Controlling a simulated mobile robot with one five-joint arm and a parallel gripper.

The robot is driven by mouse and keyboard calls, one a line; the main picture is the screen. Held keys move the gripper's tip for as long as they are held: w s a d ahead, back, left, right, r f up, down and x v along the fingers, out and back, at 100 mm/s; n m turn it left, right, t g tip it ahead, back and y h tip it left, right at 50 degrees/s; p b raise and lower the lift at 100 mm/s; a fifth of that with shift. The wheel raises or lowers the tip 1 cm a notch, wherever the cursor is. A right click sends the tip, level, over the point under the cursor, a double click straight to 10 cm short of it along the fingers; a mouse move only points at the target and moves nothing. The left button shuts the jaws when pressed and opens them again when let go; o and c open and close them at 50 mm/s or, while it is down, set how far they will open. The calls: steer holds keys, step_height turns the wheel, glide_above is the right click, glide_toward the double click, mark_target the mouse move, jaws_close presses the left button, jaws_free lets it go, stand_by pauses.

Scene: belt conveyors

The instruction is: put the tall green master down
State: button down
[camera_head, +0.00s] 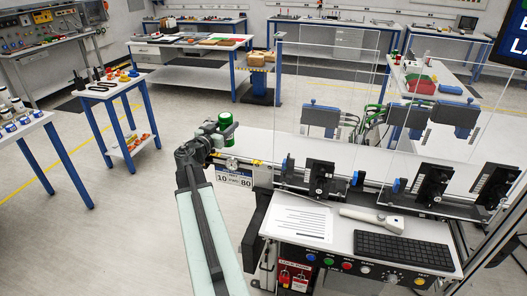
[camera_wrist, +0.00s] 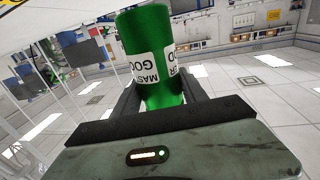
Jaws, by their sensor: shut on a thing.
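The tall green master (camera_wrist: 147,45) is a green cylinder with a white label, parts of which read "MAS" and "GOO". My gripper (camera_wrist: 160,98) is shut on it, with a dark finger on each side of its lower part. In the head view the green master (camera_head: 226,124) shows at the end of my arm, beside my gripper (camera_head: 217,136). It is held in the air near the left end of the conveyor station. The fingertips are small and partly hidden in the head view.
The station (camera_head: 345,228) has clear upright panels, dark brackets, a paper sheet (camera_head: 300,219), a handheld device (camera_head: 371,219) and a keyboard (camera_head: 403,250). A small blue-legged table (camera_head: 104,92) at left carries parts. Open floor (camera_head: 110,215) lies left of my arm.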

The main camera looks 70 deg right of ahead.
steer(key=s+d+f+b, duration=0.1)
steer(key=s+d, duration=0.9)
steer(key=d, duration=0.1)
steer(key=shift+d, duration=0.15)
steer(key=f+b, duration=0.2)
steer(key=d+f+b, duration=0.1)
steer(key=f+b, duration=0.1)
steer(key=shift+s, duration=0.35)
steer(key=shift+a+f, duration=0.1)
steer(key=shift+f, duration=0.05)
steer(key=shift+r, duration=0.25)
steer(key=shift+f, duration=0.2)
steer(key=c, duration=0.6)
jaws_free()
steer(key=shift+r, duration=0.15)
